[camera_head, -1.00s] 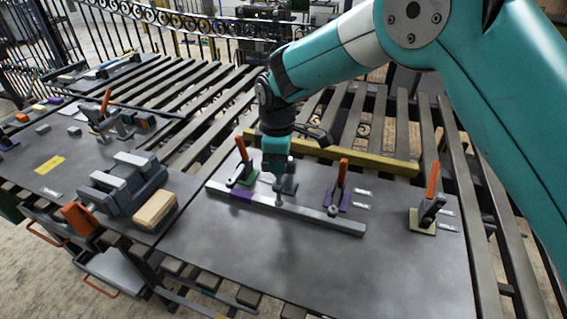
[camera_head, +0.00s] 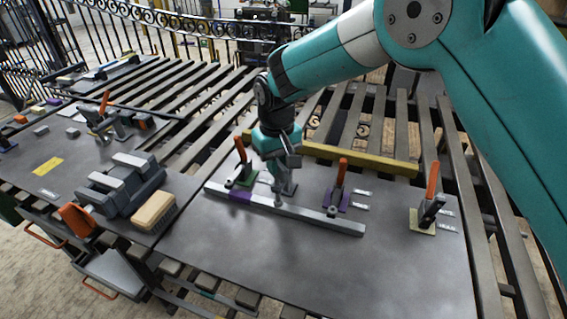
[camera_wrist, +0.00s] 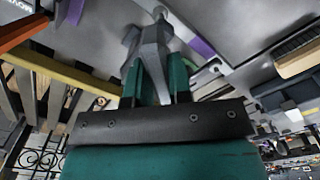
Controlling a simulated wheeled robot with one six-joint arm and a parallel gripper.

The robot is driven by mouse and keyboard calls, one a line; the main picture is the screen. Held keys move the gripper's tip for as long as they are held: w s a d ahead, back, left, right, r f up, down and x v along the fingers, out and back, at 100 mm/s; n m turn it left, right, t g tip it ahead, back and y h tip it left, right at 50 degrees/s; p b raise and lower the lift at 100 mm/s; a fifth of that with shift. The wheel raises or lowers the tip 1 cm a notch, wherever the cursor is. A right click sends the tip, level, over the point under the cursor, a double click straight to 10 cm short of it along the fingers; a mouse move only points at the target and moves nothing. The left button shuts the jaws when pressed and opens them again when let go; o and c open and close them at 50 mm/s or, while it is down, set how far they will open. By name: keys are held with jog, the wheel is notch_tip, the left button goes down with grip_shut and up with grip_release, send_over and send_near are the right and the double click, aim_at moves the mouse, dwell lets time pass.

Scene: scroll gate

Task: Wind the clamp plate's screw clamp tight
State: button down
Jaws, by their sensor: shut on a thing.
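The screw clamp (camera_wrist: 152,52) is a grey metal piece. In the wrist view it stands between the two teal fingers of my gripper (camera_wrist: 155,82), which is shut on it. In the head view my gripper (camera_head: 276,180) is over the left half of a long grey bar (camera_head: 315,217) with a purple patch near its left end. The clamp's lower end appears to reach the bar, but I cannot tell whether it presses on it. My fingers and wrist hide part of the clamp. The bar lies on the dark grey plate (camera_head: 250,255).
Orange-handled toggle clamps stand left (camera_head: 241,160), right (camera_head: 340,182) and far right (camera_head: 430,200) of my gripper. A yellow rail (camera_head: 360,160) runs behind. A grey vise-like block (camera_head: 125,185) and a tan brush-like block (camera_head: 154,210) are at left. The plate's front is clear.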

jog(key=m, duration=0.4)
jog(key=shift+s+a+f, duration=0.1)
jog(key=shift+s, duration=0.15)
jog(key=shift+m, duration=1.7)
jog(key=c, duration=1)
grip_release()
jog(key=shift+c, duration=0.2)
jog(key=shift+w, duration=0.1)
jog(key=shift+r, duration=0.2)
jog(key=shift+r, duration=0.25)
notch_tip(320, 180, up, 17)
jog(key=b, duration=0.2)
jog(key=shift+b, duration=0.4)
